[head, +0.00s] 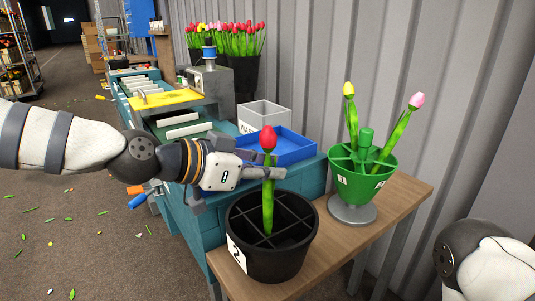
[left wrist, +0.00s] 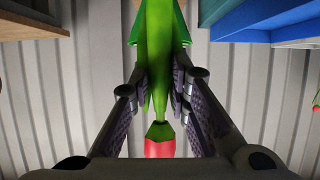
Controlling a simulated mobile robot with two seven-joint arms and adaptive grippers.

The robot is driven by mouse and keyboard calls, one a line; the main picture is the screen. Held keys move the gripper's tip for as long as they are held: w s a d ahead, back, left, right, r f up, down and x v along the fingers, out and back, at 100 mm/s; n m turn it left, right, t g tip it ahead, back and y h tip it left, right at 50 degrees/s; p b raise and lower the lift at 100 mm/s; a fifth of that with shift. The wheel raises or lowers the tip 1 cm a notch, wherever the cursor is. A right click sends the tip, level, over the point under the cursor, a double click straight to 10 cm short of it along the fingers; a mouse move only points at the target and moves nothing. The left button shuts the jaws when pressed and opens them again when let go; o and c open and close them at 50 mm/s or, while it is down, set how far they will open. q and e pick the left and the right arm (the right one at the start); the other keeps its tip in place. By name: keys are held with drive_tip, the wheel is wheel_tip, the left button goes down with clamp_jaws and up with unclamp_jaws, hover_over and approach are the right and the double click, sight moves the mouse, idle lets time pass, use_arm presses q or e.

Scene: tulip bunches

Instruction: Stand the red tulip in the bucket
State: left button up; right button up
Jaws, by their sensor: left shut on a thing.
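The red tulip (head: 268,205) is upright, red head on top, above the mouth of the black bucket (head: 275,264). My left gripper (head: 273,173) comes in from the left and is shut on its stem just below the head. In the left wrist view the stem (left wrist: 160,60) runs between the fingers (left wrist: 164,85), with the red head at the bottom. The bucket bears a white label with a 2 and has crossed dividers inside. The stem's lower end shows against the dividers; I cannot tell whether it is inside a compartment. My right gripper is out of view.
A green bucket (head: 352,187) with a yellow and a pink tulip stands right of the black one on the wooden bench (head: 400,205). A blue tray (head: 290,151) and a grey box (head: 264,116) lie behind. Dark tubs of red tulips (head: 243,75) stand farther back.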

use_arm(q)
drive_tip(key=shift+f, duration=0.35)
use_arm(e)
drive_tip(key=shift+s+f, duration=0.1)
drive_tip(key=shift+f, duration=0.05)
use_arm(q)
drive_tip(key=o, duration=0.9)
drive_tip(key=shift+o, duration=0.2)
drive_tip(key=shift+r, duration=0.1)
drive_tip(key=r+p+v, duration=0.1)
drive_tip(key=p+v, duration=0.2)
drive_tip(key=v, duration=0.6)
drive_tip(key=shift+r, duration=0.4)
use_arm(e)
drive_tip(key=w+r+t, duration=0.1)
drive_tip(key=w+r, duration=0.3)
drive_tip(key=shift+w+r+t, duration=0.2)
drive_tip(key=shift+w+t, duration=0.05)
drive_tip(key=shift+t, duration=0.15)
